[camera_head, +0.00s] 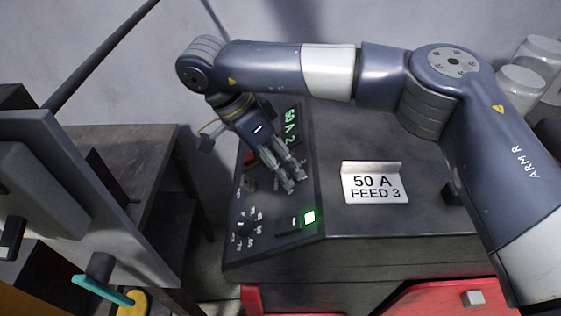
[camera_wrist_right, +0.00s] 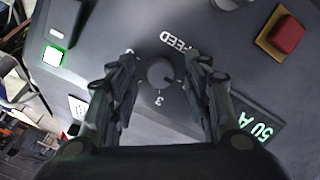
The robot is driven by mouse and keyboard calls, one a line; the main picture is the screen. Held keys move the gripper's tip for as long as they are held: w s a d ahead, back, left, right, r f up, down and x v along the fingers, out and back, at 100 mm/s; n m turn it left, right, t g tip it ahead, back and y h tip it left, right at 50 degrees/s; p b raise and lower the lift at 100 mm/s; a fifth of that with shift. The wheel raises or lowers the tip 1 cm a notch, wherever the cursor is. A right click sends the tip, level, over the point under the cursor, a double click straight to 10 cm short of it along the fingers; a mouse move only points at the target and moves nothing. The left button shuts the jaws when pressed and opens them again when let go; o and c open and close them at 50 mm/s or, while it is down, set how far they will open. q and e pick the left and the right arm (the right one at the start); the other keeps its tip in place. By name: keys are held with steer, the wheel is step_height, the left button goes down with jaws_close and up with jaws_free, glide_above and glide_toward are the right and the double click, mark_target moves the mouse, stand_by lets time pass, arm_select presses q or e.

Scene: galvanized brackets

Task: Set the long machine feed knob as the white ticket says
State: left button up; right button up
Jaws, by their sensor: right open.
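The white ticket (camera_head: 375,183) stands on the machine top and reads "50 A FEED 3". The feed knob (camera_wrist_right: 160,73) is a small round dark knob in the right wrist view, with "FEED" printed above it and a "3" below. My right gripper (camera_wrist_right: 164,68) is open, with one finger on each side of the knob. I cannot tell whether they touch it. In the head view, my right gripper (camera_head: 291,184) reaches down over the panel and hides the knob. The green display (camera_head: 290,127) appears to read "50 A 2". My left gripper is not in view.
The panel (camera_head: 270,245) also carries a numbered dial (camera_head: 247,223), a switch (camera_head: 292,222), a lit green lamp (camera_head: 309,217) and a red button (camera_wrist_right: 288,36). Clear jars (camera_head: 521,84) stand at the back right. A grey structure (camera_head: 75,190) fills the left.

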jaws_close()
